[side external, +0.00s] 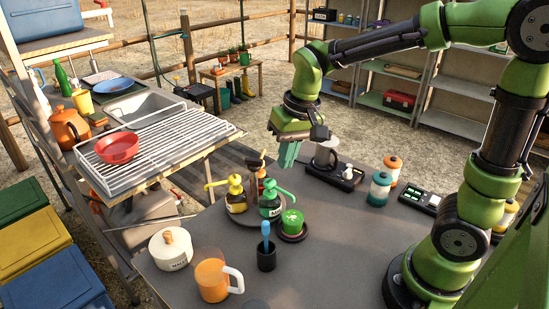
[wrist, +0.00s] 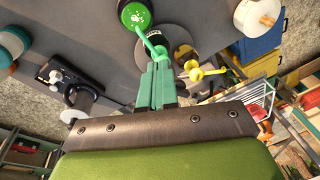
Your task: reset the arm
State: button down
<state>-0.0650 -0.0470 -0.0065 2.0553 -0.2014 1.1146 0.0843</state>
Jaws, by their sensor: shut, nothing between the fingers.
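My gripper (side external: 287,152) hangs above the far side of the grey table (side external: 330,270), pointing down, clear of the things on it. Its green fingers are shut together with nothing between them. In the wrist view the shut fingers (wrist: 157,82) show with the green pump bottle and its spout just beyond them. In the side view, a yellow pump bottle (side external: 236,195) and a green pump bottle (side external: 270,205) stand on a round dark tray, below and left of my gripper.
A green cup (side external: 292,222) sits on a dark coaster. A blue-handled tool stands in a black cup (side external: 266,256). A dish rack with a red bowl (side external: 117,147) is at left.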

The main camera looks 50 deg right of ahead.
jog(key=s+r+t, duration=0.5)
jog(key=s, duration=0.5)
jog(key=shift+s+d+y, duration=0.15)
jog(key=shift+s+y, duration=0.1)
jog(key=shift+y, duration=0.15)
jog(key=c, duration=1.8)
grip_release()
